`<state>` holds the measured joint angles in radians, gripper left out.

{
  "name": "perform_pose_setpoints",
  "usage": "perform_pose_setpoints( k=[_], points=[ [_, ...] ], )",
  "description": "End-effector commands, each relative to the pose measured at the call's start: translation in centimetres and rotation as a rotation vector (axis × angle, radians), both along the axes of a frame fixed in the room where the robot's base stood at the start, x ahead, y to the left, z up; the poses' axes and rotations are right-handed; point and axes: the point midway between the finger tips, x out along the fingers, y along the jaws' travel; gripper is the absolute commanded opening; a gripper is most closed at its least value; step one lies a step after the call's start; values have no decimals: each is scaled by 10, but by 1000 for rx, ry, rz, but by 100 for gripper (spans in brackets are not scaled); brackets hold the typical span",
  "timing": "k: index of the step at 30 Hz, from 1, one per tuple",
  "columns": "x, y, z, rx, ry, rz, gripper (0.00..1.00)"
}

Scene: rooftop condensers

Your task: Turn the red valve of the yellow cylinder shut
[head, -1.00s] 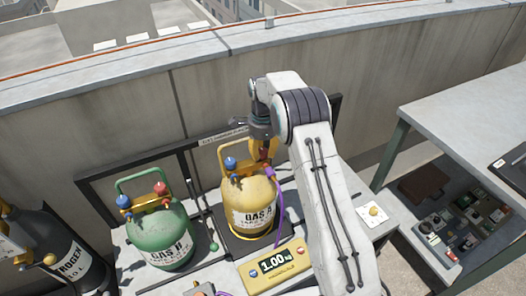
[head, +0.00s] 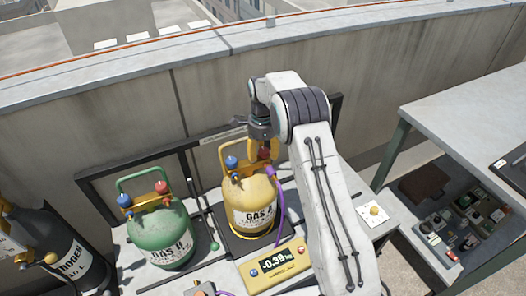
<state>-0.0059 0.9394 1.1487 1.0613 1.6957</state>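The yellow cylinder (head: 249,195), labelled GAS A, stands upright on a platform scale with a blue valve (head: 231,162) on its left. Its red valve (head: 264,155) is at the top right, mostly hidden by my gripper. My gripper (head: 265,152) points down at the red valve, its orange fingers right at the knob. The fingers are small and partly covered, so I cannot tell if they are closed on it. The scale display (head: 275,262) reads -0.39 kg. A purple hose (head: 279,205) runs down the cylinder's right side.
A green cylinder (head: 160,235) with blue and red valves stands to the left. A dark nitrogen cylinder (head: 62,255) is at far left. A concrete wall (head: 110,120) rises behind. A grey table (head: 470,110) with a lower shelf of devices is at right.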

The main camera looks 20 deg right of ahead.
Motion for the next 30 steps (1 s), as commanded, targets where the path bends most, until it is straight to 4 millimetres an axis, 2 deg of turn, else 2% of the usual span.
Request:
perform_pose_setpoints(
  k=[10, 14, 30],
  points=[
    [2, -1, 3, 0, -7, -2, 58],
    [2, -1, 13, 0, -9, -2, 58],
    [2, 0, 96, 0, -9, -1, 58]
  ],
)
